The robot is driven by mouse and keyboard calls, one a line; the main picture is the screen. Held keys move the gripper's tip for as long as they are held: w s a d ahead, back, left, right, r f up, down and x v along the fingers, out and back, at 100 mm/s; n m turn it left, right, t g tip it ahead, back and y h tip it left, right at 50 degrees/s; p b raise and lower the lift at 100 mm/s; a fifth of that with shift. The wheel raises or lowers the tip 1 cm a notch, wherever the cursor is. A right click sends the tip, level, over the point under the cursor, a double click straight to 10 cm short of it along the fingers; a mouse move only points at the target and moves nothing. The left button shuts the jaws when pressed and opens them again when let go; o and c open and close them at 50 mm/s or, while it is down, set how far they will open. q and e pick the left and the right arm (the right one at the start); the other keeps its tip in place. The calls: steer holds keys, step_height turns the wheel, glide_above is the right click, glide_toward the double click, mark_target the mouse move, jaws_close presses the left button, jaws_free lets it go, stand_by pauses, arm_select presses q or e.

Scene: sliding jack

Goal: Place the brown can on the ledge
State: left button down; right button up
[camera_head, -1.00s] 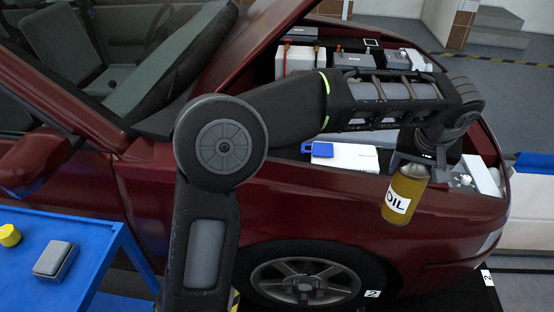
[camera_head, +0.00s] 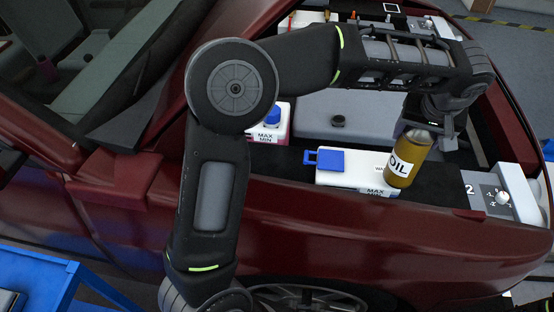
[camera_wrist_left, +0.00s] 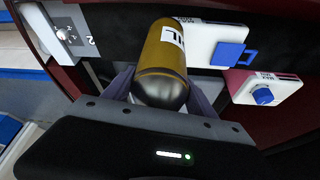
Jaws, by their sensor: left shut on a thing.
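The brown can (camera_head: 408,160), golden with a white OIL label, hangs slightly tilted from my left gripper (camera_head: 424,128). The gripper is shut on its upper end. In the head view the can overlaps the right end of a white MAX/MIN reservoir; I cannot tell whether they touch. In the left wrist view the can (camera_wrist_left: 162,65) sits between the dark fingers. The ledge is not clearly identifiable; a light grey panel marked 2 (camera_head: 483,190) lies at the front of the engine bay, right of the can. My right gripper is out of view.
The red car's fender (camera_head: 330,225) runs along the near side of the bay. A white reservoir with a blue cap (camera_head: 323,161) and another blue-capped reservoir (camera_head: 272,116) stand inside. A blue cart (camera_head: 35,275) is at lower left. Dark open space lies between can and panel.

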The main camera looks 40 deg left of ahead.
arm_select(q)
steer(key=shift+w+a+f, duration=0.3)
steer(key=shift+a+f, duration=0.15)
steer(key=shift+f, duration=0.1)
steer(key=shift+s+d+r, duration=0.1)
steer(key=shift+s+d, duration=0.2)
steer(key=shift+s, duration=0.4)
steer(key=s+a+p, duration=0.1)
steer(key=s+a, duration=0.4)
steer(key=a, duration=0.4)
steer(key=s+a+f+p, duration=0.1)
steer(key=s+a+p, duration=0.1)
steer(key=s+a, duration=0.3)
steer(key=s+a+f+p, duration=0.1)
steer(key=s+a, duration=0.4)
steer(key=a, duration=0.8)
steer(key=shift+a+f+p, duration=0.2)
steer(key=shift+a+p, duration=0.2)
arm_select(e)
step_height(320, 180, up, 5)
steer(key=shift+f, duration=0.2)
